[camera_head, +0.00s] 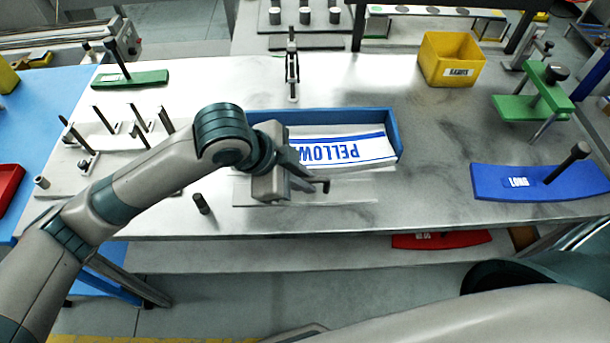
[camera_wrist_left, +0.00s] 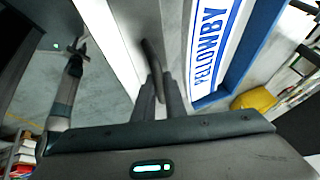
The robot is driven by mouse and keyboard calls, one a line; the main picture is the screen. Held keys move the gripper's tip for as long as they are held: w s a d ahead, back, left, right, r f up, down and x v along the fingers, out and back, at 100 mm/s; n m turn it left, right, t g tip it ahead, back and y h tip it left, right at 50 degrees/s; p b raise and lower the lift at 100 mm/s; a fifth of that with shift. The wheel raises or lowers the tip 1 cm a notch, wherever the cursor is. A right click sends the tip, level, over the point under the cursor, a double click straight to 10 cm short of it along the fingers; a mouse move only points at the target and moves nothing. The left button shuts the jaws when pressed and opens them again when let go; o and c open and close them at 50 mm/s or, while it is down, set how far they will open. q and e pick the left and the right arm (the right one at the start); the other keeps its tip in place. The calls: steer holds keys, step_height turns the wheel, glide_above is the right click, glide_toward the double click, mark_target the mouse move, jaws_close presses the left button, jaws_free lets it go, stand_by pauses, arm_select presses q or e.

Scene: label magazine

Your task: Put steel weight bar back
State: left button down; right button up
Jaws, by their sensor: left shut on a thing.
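The label magazine is a blue open tray (camera_head: 396,135) on the steel bench, with white labels (camera_head: 345,150) printed PELLOWBY in it. It also shows in the left wrist view (camera_wrist_left: 247,62). My left gripper (camera_head: 318,184) is just in front of the tray's near side, shut on a dark, slim part. I take this part for the steel weight bar (camera_wrist_left: 152,58), seen upright between the fingers in the left wrist view. The rest of the bar is hard to make out. My right gripper (camera_wrist_left: 77,47) appears small in the left wrist view, its fingers apart, over the floor.
A yellow bin (camera_head: 450,60) stands behind and right. A blue curved plate (camera_head: 490,182) with a post and a green clamp (camera_head: 518,107) are at the right. A short dark cylinder (camera_head: 202,204) and several posts are at the left. The bench between tray and blue plate is clear.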

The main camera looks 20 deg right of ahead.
arm_select(q)
step_height(320, 180, down, 2)
steer(key=shift+f+p, duration=0.15)
steer(key=shift+p, duration=0.3)
steer(key=shift+f, duration=0.5)
steer(key=shift+f, duration=0.15)
steer(key=c, duration=1.8)
jaws_free()
steer(key=shift+f, duration=0.1)
steer(key=b+v, duration=0.1)
steer(key=v, duration=1.1)
steer(key=shift+b, duration=0.4)
